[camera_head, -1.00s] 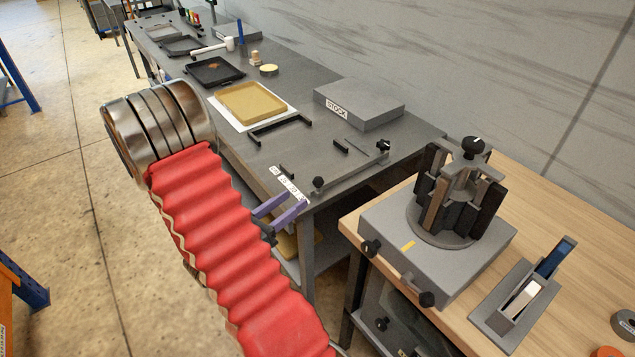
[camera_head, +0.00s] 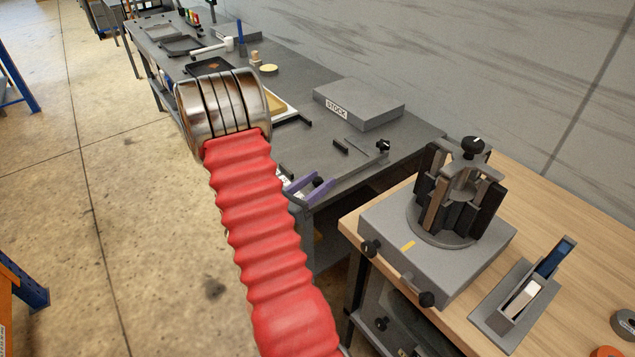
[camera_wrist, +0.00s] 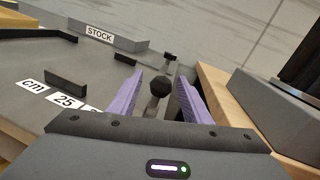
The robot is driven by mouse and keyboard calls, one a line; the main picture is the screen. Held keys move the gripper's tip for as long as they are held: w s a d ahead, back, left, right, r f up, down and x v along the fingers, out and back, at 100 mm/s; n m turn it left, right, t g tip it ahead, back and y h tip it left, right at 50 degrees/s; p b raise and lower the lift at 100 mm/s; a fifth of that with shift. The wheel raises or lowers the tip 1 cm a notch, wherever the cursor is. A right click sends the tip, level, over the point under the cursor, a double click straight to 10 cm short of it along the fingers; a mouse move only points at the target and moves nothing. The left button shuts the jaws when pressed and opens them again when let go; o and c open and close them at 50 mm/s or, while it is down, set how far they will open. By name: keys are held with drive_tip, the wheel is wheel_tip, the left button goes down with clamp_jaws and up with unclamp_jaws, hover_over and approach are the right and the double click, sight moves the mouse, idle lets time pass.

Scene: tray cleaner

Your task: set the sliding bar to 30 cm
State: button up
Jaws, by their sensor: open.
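Scale labels "cm" (camera_wrist: 33,86) and "25" (camera_wrist: 65,101) show; the following label is mostly hidden.
Small black blocks (camera_wrist: 67,79) (camera_wrist: 125,58) stand left of the bar. A grey STOCK block (camera_head: 358,103) lies behind. A wooden bench (camera_head: 560,190) with a grey fixture (camera_head: 437,235) stands close on the right. My arm hides part of the yellow tray (camera_head: 275,103).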

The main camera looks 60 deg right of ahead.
drive_tip(key=shift+d, duration=0.15)
drive_tip(key=shift+c, duration=0.6)
clamp_jaws()
